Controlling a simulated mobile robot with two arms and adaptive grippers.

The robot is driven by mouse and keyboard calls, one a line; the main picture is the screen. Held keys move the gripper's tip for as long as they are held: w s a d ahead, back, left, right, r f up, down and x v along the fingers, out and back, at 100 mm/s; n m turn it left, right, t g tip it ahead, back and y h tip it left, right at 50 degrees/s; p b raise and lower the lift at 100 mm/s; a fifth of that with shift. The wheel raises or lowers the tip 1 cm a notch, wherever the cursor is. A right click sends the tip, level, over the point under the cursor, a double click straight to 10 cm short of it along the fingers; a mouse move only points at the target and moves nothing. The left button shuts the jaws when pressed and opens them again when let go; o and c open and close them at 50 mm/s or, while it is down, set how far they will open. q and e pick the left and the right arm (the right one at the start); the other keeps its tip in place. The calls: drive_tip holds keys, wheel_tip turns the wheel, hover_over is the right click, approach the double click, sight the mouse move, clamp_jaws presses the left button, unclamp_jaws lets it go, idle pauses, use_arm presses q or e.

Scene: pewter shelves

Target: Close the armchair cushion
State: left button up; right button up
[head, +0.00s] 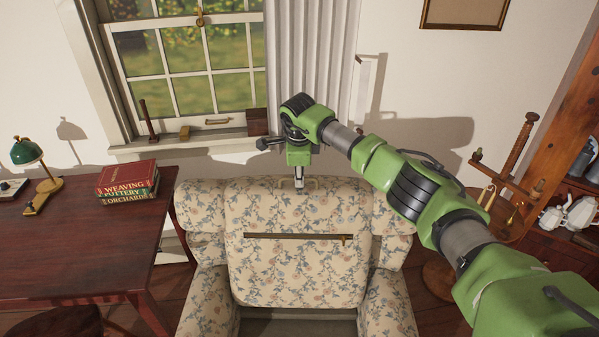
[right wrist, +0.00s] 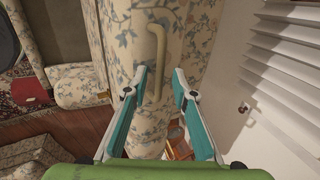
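The armchair cushion (head: 290,265), cream with blue and pink flowers, stands upright against the back of the matching armchair (head: 203,207). A dark strip like a zip (head: 298,237) crosses its face. A pale bar handle (right wrist: 157,60) shows at its top edge. My right gripper (head: 299,184) points down at that edge in the head view. In the right wrist view my right gripper (right wrist: 159,75) is open, its teal fingers on either side of the handle's near end, with gaps visible. My left gripper is in neither view.
A dark desk (head: 60,235) with books (head: 128,180) and a green lamp (head: 27,150) stands left of the chair. A window (head: 190,70) and white curtain (head: 312,50) are behind. A wooden stand (head: 520,145) and cabinet (head: 570,110) are at right.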

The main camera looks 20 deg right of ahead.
drive_tip(key=shift+c, duration=0.4)
clamp_jaws()
drive_tip(key=shift+s, duration=0.1)
